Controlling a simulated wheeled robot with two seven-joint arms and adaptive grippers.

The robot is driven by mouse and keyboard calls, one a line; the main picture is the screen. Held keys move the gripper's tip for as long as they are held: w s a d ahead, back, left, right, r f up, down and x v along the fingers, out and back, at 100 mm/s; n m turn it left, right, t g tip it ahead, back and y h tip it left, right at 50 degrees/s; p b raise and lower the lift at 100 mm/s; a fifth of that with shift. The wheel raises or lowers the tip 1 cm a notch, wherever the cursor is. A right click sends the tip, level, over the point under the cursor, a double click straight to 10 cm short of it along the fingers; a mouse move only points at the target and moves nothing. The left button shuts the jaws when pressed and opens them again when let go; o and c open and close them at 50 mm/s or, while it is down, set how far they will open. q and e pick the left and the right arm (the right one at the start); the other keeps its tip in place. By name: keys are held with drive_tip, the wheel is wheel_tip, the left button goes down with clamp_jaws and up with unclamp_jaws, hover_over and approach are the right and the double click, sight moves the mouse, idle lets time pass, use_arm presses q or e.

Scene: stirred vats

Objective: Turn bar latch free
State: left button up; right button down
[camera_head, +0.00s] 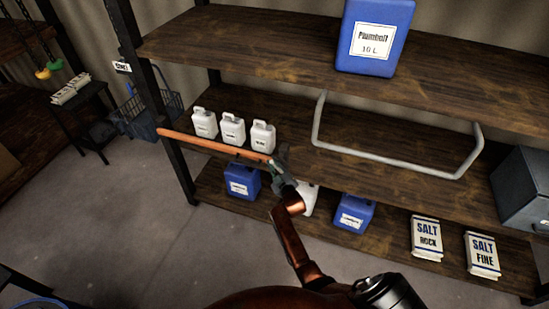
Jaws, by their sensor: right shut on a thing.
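A long orange bar (215,143) runs across the front of the middle shelf at the left, from the left shelf post to my right gripper. It slopes slightly down to the right. My right gripper (278,163) is shut on the bar's right end, which its fingers partly hide. Whether the bar's left end is fixed to the post cannot be told. My left gripper is not in view.
Several small white jugs (232,129) stand behind the bar on the shelf (370,143). A grey bent rail (395,166) is to the right. Blue canisters (353,213) and salt bags (426,237) stand below. A large blue canister (376,70) is above. The floor (130,220) at left is clear.

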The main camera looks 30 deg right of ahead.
drive_tip(key=n+g+p, duration=0.2)
drive_tip(key=p, duration=0.1)
drive_tip(key=shift+w+a+f+g, duration=0.1)
drive_tip(key=shift+w+a+g, duration=0.1)
drive_tip(key=shift+g, duration=0.1)
drive_tip(key=shift+f+n+g+h+p, duration=0.45)
drive_tip(key=shift+n+g+h+p, duration=0.05)
drive_tip(key=shift+n+g+p, duration=0.55)
drive_tip(key=shift+f+n+g+h+p, duration=0.35)
drive_tip(key=shift+n+g+p, duration=0.15)
drive_tip(key=shift+n+g, duration=0.15)
drive_tip(key=c, duration=1.8)
unclamp_jaws()
drive_tip(key=shift+c, duration=0.2)
